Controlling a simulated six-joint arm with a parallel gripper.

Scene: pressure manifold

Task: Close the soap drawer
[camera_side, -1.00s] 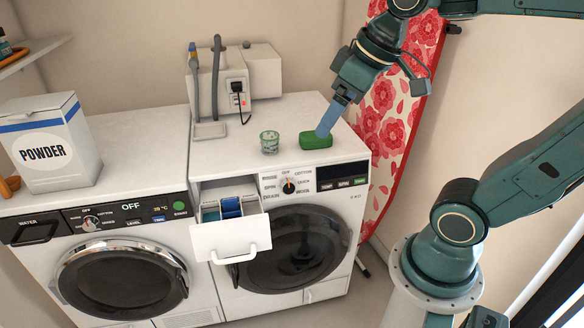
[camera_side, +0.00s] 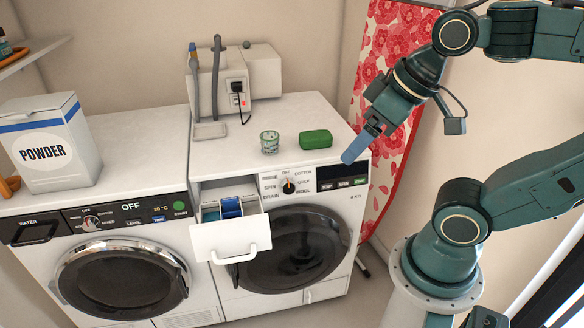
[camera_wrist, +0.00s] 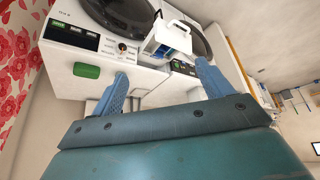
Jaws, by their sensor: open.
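The soap drawer (camera_side: 231,237) is pulled out of the right washing machine (camera_side: 310,180). It has a white front with a handle (camera_side: 241,256) and blue compartments inside. In the wrist view the drawer (camera_wrist: 168,36) shows upside down beyond my fingers, between them. My gripper (camera_side: 360,145) is in the air by the machine's right front top corner, to the right of the drawer and apart from it. In the wrist view my gripper (camera_wrist: 160,80) has its two blue fingers wide apart with nothing between them.
A green block (camera_side: 315,139) and a small glass (camera_side: 269,142) stand on the right machine's top. A powder box (camera_side: 45,145) stands on the left machine. A box with hoses (camera_side: 250,75) is behind. The space before the drawer looks clear.

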